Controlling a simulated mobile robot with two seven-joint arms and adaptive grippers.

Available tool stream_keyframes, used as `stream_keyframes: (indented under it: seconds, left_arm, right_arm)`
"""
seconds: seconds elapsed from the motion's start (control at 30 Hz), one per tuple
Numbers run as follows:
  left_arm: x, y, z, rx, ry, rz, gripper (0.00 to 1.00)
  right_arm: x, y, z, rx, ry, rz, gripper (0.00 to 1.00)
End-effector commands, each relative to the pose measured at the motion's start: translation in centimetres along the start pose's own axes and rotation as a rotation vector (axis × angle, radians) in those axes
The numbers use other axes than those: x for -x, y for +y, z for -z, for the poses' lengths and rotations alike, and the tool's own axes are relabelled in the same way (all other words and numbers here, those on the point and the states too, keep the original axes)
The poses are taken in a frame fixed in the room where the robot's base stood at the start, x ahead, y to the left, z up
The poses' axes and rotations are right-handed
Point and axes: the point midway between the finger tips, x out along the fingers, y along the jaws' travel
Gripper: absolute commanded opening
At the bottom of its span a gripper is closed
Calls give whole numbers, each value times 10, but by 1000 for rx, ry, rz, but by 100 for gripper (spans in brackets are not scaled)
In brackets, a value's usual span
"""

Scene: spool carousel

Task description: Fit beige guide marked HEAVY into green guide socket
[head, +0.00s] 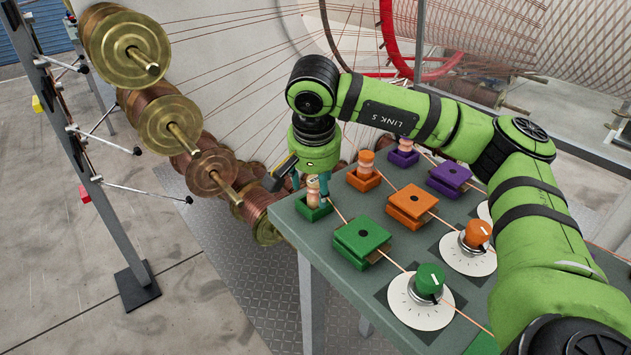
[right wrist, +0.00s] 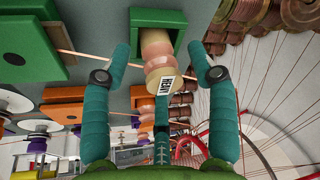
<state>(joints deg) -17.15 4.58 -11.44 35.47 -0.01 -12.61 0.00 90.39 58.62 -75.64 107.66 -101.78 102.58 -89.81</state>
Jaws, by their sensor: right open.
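The beige guide (right wrist: 158,47) stands in the green guide socket (right wrist: 173,20) with its label reading HEAVY facing the right wrist camera. In the head view the same guide (head: 313,188) stands roughly upright in the green socket (head: 314,211) at the table's left corner. The guide's lower end is hidden inside the socket, so its depth cannot be told. My right gripper (right wrist: 159,58) is open, with one teal finger on each side of the guide and visible gaps between. In the head view the right gripper (head: 318,182) is partly hidden by its own wrist. My left gripper is not in view.
Behind are an orange socket with a guide (head: 364,178) and a purple one (head: 403,155). Green (head: 362,241), orange (head: 411,206) and purple blocks sit beside them, with thin strands across the table. Knobs (head: 430,279) stand nearer. Brass spools (head: 170,125) crowd the left.

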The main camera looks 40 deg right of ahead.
Motion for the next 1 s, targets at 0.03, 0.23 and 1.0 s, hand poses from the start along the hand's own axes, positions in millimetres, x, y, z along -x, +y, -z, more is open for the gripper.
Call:
stream_keyframes:
  seconds: [0.03,0.23,1.0]
  left_arm:
    - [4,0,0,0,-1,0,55]
    - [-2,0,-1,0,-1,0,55]
    - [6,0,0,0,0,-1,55]
  right_arm:
    - [4,0,1,0,1,1,59]
    - [32,-1,1,0,3,5,59]
    - [122,0,1,1,0,0,59]
